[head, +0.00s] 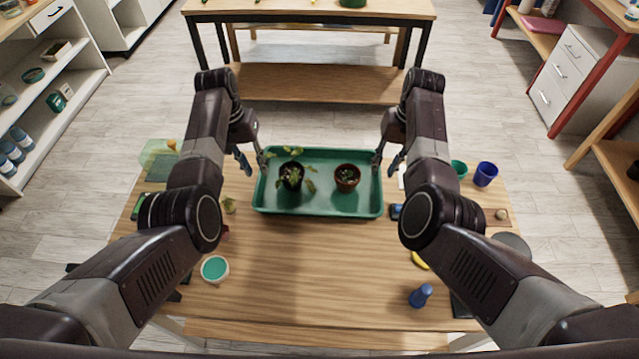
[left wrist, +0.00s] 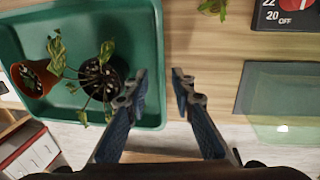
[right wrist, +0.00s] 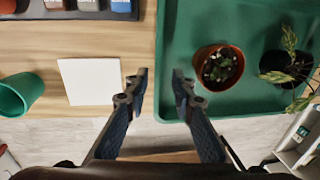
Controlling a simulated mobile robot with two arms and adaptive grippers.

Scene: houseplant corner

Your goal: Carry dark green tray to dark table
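The dark green tray (head: 318,208) lies on the near wooden table and holds two small potted plants, a dark pot (head: 291,177) and a brown pot (head: 347,178). My left gripper (head: 252,160) is at the tray's left rim. In the left wrist view its fingers (left wrist: 158,80) are apart, one over the tray (left wrist: 152,30) and one outside it. My right gripper (head: 386,160) is at the right rim. In the right wrist view its fingers (right wrist: 160,80) are apart on either side of the tray's edge (right wrist: 172,25). Whether the fingers touch the rim is unclear.
Across a strip of floor stands another table (head: 310,12) with a wooden top and dark legs; only part of its top shows. On the near table (head: 310,265), a teal-filled bowl (head: 214,268), blue bottle (head: 420,295) and blue cup (head: 485,174) stand around the tray.

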